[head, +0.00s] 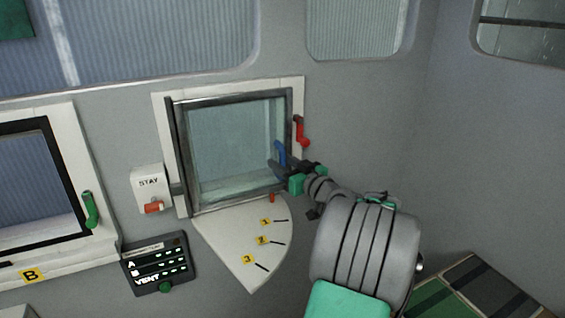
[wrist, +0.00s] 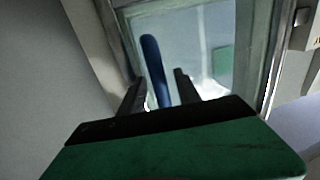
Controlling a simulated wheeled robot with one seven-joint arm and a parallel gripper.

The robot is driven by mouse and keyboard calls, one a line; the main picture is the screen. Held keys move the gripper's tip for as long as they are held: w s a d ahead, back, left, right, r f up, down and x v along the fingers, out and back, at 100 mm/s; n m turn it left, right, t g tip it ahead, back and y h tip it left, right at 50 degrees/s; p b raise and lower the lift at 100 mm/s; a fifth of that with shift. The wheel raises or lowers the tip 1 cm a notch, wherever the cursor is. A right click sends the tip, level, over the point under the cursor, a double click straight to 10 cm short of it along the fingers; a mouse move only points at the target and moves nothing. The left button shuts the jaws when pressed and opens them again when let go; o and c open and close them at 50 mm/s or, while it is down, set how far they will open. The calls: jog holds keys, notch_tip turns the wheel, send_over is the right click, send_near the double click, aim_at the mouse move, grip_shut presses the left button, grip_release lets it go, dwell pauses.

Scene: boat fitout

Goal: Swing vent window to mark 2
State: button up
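The vent window (head: 225,150) is a glass pane in a dark frame, set in a white surround. It looks shut or nearly shut. A blue handle (head: 281,152) stands upright at its right side. A white quarter-round plate (head: 225,240) below carries mark 1 (head: 265,222), mark 2 (head: 262,240) and mark 3 (head: 248,259). A small red pointer (head: 271,197) is near the sash's lower right corner, short of mark 1. My gripper (head: 277,168) is at the handle. In the wrist view its fingers (wrist: 160,88) are apart, with the blue handle (wrist: 152,62) between them, nearer the left finger.
A red latch (head: 301,131) is on the right of the surround. A box labelled STAY (head: 149,182) with an orange-red knob (head: 153,207) is at the left. A VENT panel (head: 158,264) hangs below it. Another window marked B, with a green handle (head: 90,209), is further left.

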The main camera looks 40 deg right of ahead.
grip_shut()
dwell(1.3)
